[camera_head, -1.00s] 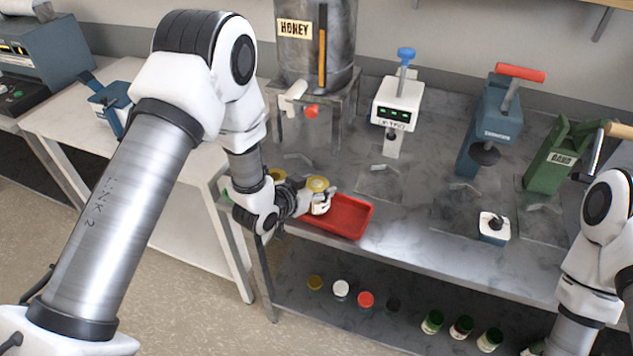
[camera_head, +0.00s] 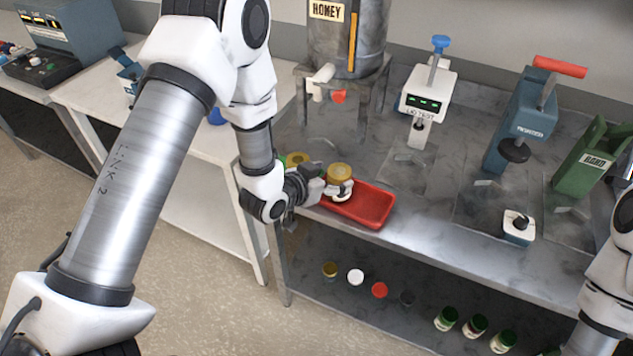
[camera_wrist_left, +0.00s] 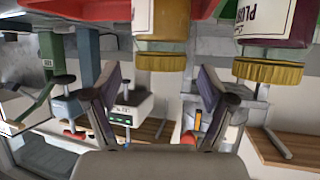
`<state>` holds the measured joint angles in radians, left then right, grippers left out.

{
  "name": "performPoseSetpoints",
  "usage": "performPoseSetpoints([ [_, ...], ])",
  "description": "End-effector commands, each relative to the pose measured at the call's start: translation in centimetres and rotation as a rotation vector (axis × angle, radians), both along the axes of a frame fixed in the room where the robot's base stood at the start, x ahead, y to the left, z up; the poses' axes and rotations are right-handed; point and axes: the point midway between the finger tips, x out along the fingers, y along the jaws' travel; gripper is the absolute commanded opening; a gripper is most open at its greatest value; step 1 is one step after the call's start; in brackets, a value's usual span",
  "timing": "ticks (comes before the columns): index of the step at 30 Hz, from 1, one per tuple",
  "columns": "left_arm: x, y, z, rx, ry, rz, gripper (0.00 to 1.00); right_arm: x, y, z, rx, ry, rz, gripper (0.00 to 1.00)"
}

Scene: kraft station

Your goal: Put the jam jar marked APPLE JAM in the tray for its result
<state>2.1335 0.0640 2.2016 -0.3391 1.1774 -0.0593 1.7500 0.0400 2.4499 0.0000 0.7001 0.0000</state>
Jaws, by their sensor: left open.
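A jar with a gold lid (camera_head: 340,171) stands at the back left part of the red tray (camera_head: 372,207). In the left wrist view, which is upside down, this jar (camera_wrist_left: 163,50) is straight ahead; its label is only partly in view and I cannot read it. My left gripper (camera_head: 337,189) is open, its fingers close to this jar. In the left wrist view the gripper (camera_wrist_left: 160,85) shows its fingers apart. Another gold-lidded jar (camera_wrist_left: 273,65), with a label starting "PLU", is beside it. My right gripper is out of view.
A honey tank (camera_head: 347,45) on a stand is behind the tray. A lid tester (camera_head: 427,95), a blue press (camera_head: 525,120) and a green banding machine (camera_head: 595,165) stand along the bench. Several lids and jars are on the lower shelf (camera_head: 400,330).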

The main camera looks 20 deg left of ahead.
Motion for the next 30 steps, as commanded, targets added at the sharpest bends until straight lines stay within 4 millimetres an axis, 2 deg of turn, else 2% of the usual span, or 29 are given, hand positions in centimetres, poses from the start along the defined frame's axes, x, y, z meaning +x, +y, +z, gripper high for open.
performPoseSetpoints([
  [3,-2.8,1.0,1.1,-0.004,0.0,0.005,0.82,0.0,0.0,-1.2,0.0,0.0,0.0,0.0],
  [9,-6.3,2.1,3.0,-0.003,0.001,0.004,0.82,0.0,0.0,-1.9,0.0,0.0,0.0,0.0],
  [14,-7.2,2.3,3.6,0.0,0.0,0.001,0.82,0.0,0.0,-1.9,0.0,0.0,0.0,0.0],
  [17,-7.3,2.3,3.2,0.001,0.011,0.002,0.82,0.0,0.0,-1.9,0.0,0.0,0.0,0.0],
  [20,-8.8,2.4,-0.3,0.013,0.124,0.02,0.82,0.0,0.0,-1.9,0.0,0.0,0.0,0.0],
  [23,-13.1,2.9,-7.7,0.038,0.381,0.072,0.82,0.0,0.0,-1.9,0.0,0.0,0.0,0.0],
  [24,-15.7,3.2,-10.9,0.053,0.506,0.103,0.82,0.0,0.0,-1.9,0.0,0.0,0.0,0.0],
  [26,-20.1,3.7,-15.1,0.076,0.692,0.154,0.82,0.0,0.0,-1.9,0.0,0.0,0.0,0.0],
  [27,-23.1,4.0,-17.3,0.093,0.805,0.189,0.82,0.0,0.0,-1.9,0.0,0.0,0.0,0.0],
  [30,-29.2,4.5,-20.7,0.129,1.018,0.264,0.82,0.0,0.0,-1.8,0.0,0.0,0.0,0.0],
])
